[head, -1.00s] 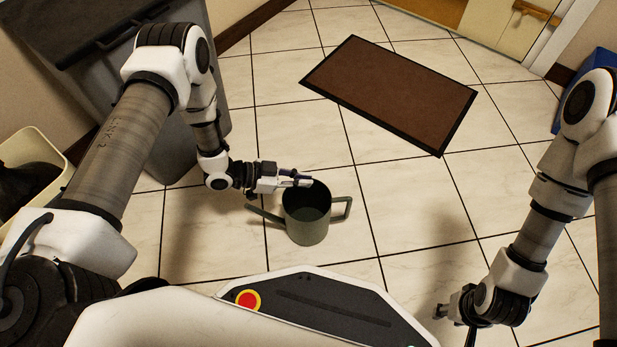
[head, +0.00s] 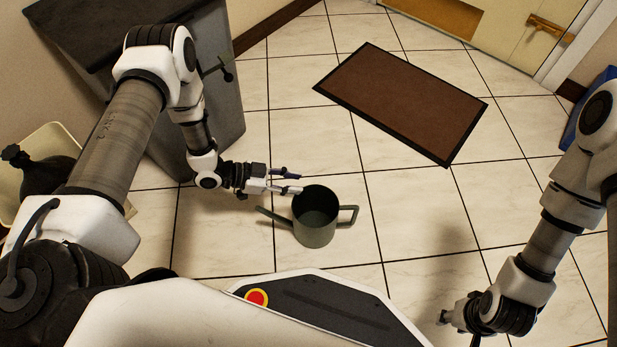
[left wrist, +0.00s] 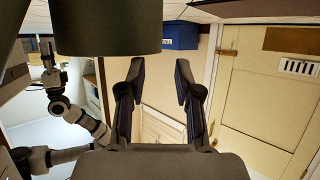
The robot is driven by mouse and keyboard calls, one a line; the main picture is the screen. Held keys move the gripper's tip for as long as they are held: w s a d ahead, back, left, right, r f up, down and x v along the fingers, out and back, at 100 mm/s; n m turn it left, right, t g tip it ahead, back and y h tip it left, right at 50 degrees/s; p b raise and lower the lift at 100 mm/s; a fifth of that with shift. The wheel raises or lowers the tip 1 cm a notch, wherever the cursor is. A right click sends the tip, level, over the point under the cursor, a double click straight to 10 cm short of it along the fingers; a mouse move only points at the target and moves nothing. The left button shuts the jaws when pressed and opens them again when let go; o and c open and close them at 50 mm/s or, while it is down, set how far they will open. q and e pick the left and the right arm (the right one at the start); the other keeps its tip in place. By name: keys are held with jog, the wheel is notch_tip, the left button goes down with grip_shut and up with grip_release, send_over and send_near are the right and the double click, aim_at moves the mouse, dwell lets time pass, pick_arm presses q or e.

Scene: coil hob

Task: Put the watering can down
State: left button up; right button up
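The grey-green watering can (head: 317,228) looks upright on the tiled floor, its spout to the left and its handle to the right. My left gripper (head: 288,180) is open at the can's upper left, its fingers spread with nothing between them. One fingertip overlaps the rim in the head view; I cannot tell if it touches. In the left wrist view, which is upside down, the can (left wrist: 105,28) fills the upper left, outside the open fingers (left wrist: 158,75). My right gripper (head: 458,325) is low at the right, away from the can; its fingers are unclear.
A brown mat (head: 400,100) lies on the floor beyond the can. A cream container (head: 50,145) with a dark object is at the far left. A blue box (head: 590,105) is at the right. The tiles right of the can are clear.

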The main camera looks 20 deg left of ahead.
pick_arm(q)
jog(key=p+v, duration=0.2)
jog(key=v, duration=0.4)
jog(key=s+d+f+n+g+y, duration=0.1)
jog(key=s+d+f+n+y, duration=0.1)
jog(key=s+d+n+y, duration=0.45)
jog(key=s+a+r+n+g+y, duration=0.2)
jog(key=s+a+n+g+y, duration=0.2)
jog(key=s, duration=0.8)
jog(key=a+n+y, duration=0.2)
jog(key=a+n, duration=0.1)
jog(key=shift+r+g, duration=0.4)
pick_arm(e)
notch_tip(320, 180, up, 4)
jog(key=shift+s+f, duration=0.1)
jog(key=shift+f, duration=0.05)
